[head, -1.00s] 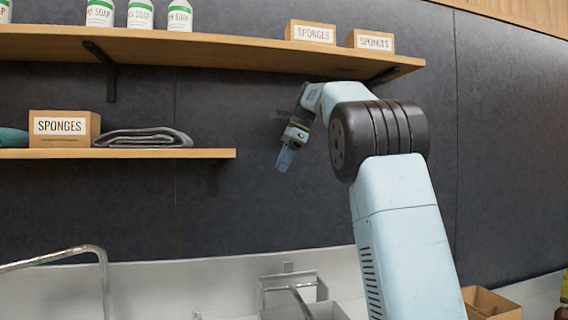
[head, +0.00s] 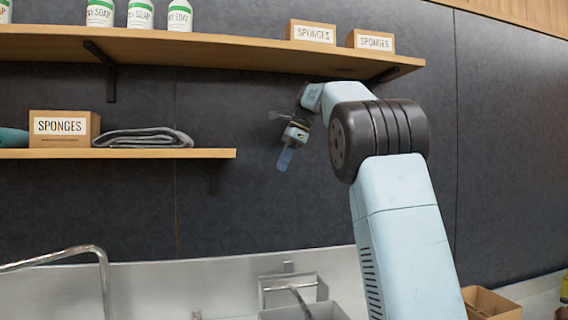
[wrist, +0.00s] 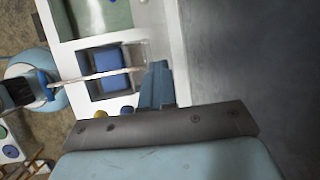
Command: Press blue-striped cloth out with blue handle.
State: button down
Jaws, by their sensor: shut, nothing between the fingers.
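My gripper (head: 286,158) hangs in the air before the dark wall, below the upper shelf, with its blue fingers pointing down and together. The fingers also show in the wrist view (wrist: 157,86), shut and empty, above and beside the white sink unit. In the wrist view, a blue item (wrist: 103,59) lies in a square compartment crossed by a metal bar; no stripes can be made out on it.
A metal frame (head: 290,289) stands at the counter's back, low in the head view. A curved tap (head: 75,255) is at left. Shelves above hold a sponge box (head: 62,127), a folded grey cloth (head: 143,138) and soap bottles (head: 141,14). An open cardboard box (head: 490,303) sits at lower right.

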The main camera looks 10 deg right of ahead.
jog(key=c, duration=1.8)
grip_release()
jog(key=shift+c, duration=0.2)
jog(key=o, duration=1)
jog(key=shift+r, duration=0.1)
jog(key=v, duration=0.7)
jog(key=shift+d, duration=0.15)
